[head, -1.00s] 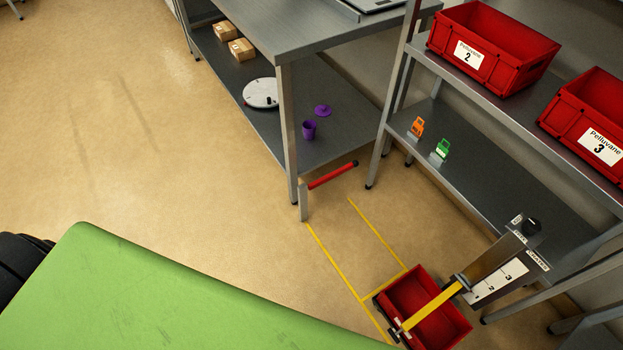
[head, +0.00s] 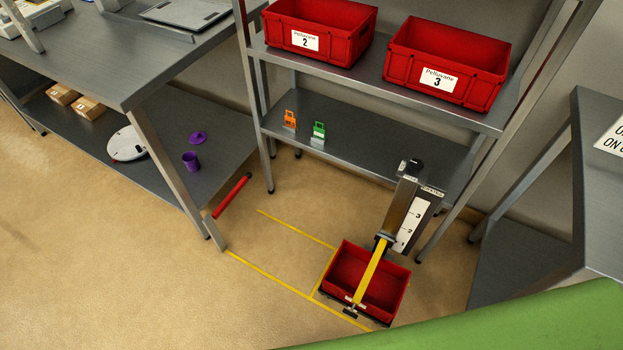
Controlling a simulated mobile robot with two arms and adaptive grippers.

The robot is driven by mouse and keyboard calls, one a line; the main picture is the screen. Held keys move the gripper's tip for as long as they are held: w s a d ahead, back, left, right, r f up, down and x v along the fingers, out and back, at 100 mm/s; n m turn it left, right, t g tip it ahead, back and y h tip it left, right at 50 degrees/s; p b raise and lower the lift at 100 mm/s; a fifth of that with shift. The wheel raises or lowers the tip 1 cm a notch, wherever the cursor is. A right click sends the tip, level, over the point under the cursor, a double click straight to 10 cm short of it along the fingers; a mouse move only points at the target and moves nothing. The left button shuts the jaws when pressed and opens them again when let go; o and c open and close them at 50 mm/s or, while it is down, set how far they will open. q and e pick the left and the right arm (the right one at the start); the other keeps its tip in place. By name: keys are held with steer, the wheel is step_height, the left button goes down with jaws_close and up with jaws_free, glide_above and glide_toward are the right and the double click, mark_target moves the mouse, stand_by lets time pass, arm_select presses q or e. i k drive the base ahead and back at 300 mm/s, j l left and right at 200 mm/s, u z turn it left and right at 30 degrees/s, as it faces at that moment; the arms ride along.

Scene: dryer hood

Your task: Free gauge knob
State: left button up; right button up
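The gauge post (head: 407,212) stands upright on the floor at the lower right of the head view. Its white scale (head: 412,226) carries numbers, with 3 above 2. A black knob (head: 416,164) sits on top of the post. A yellow arm (head: 370,272) reaches from a dark slider on the post out over a red crate (head: 340,262) on the floor. A small dark crosspiece with a pale label is at the arm's outer end. Whether the knob is blocked cannot be told. Neither of my grippers is in view.
A metal shelf holds red crates labelled 2 (head: 325,32) and 3 (head: 450,65). An orange item (head: 289,119) and a green item (head: 319,131) stand on its lower board. A red-handled bar (head: 232,196) is by the left table's leg. Open floor lies at left.

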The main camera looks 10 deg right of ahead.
mark_target(415, 165)
steer(key=i, duration=0.1)
steer(key=i+z, duration=0.15)
steer(key=z, duration=0.25)
steer(key=i+z, duration=0.15)
steer(key=z, duration=0.25)
